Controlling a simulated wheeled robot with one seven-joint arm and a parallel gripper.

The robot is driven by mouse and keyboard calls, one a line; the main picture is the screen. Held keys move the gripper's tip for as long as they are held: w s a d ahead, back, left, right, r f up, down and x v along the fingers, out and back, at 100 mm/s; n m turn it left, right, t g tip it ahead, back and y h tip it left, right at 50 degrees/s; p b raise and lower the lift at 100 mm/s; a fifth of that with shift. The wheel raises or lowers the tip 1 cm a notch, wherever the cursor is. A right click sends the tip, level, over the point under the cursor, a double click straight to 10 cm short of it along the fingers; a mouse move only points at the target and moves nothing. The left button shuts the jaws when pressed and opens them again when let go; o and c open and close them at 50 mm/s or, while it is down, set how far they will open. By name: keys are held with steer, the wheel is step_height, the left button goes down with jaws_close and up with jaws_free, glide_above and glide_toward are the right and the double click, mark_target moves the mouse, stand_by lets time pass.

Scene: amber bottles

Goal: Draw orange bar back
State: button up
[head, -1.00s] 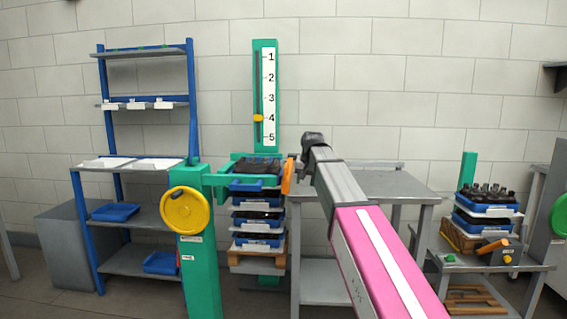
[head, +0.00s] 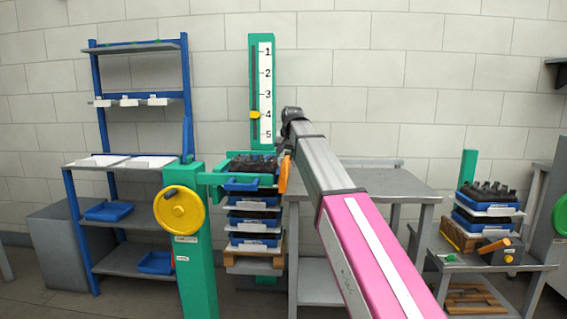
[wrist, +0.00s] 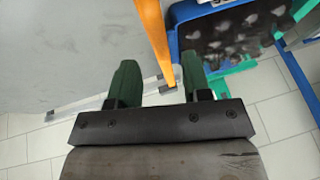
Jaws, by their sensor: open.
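The orange bar (head: 284,174) hangs at the right end of the green frame (head: 212,180), beside the top blue tray (head: 242,185). In the wrist view the orange bar (wrist: 151,30) runs down from the top edge, and its lower end lies between my fingers as seen from the camera. My gripper (wrist: 158,68) is open, with one green finger on each side of the bar. I see no finger closed on it, and I cannot tell how far the bar is in depth. In the head view my fingers are not clearly visible.
A yellow handwheel (head: 180,210) sits on the green post at left. The green numbered scale (head: 265,90) stands behind. A grey table (head: 385,182) lies right of the tray stack.

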mark_target(283, 163)
steer(key=shift+x, duration=2)
jaws_close()
steer(key=s+d, duration=0.2)
steer(key=d, duration=5.9)
steer(key=shift+d, duration=0.35)
steer(key=shift+s, duration=0.1)
jaws_free()
steer(key=shift+d, duration=0.15)
steer(key=shift+r, duration=0.1)
